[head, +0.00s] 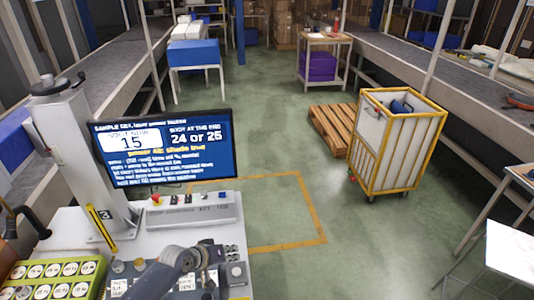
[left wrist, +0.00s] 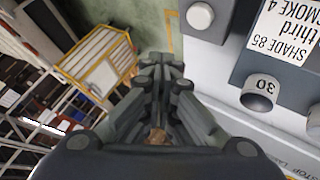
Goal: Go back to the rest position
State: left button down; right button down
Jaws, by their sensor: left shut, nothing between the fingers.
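My left gripper (head: 208,256) is over the grey bench in the head view, above a row of small knobs and labels. In the left wrist view the left gripper (left wrist: 162,68) has its fingers together with nothing between them. My right gripper is not in view.
The bench (head: 70,230) carries a monitor (head: 165,150), a control box (head: 195,210) and a green tray of round pieces (head: 20,268). A yellow-framed cart (head: 405,150) and a wooden pallet (head: 328,125) stand beyond. The green floor between the conveyors is mostly clear.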

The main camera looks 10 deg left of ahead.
pick_arm(q)
jog(key=s+d+m+g, duration=0.2)
jog(key=s+d+m, duration=0.3)
jog(key=s, duration=0.9)
jog(key=s+a+r+g+y, duration=0.15)
jog(key=s+a+r, duration=0.25)
jog(key=s, duration=0.5)
jog(key=s+a+r+g+y, duration=0.1)
jog(key=s+a+r+y, duration=0.2)
jog(key=s, duration=0.6)
notch_tip(320, 180, down, 31)
jog(key=s+g+b, duration=0.1)
jog(key=s+b, duration=0.1)
jog(key=b, duration=0.4)
jog(key=s+a+f+b, duration=0.1)
jog(key=s+f+b, duration=0.1)
jog(key=s+f, duration=0.6)
jog(key=s+a+f+g+b, duration=0.1)
jog(key=s+a+f+b, duration=0.1)
jog(key=s+f, duration=0.7)
notch_tip(320, 180, down, 5)
jog(key=shift+a+f+b, duration=0.15)
jog(key=shift+a+b, duration=0.1)
jog(key=shift+b, duration=0.3)
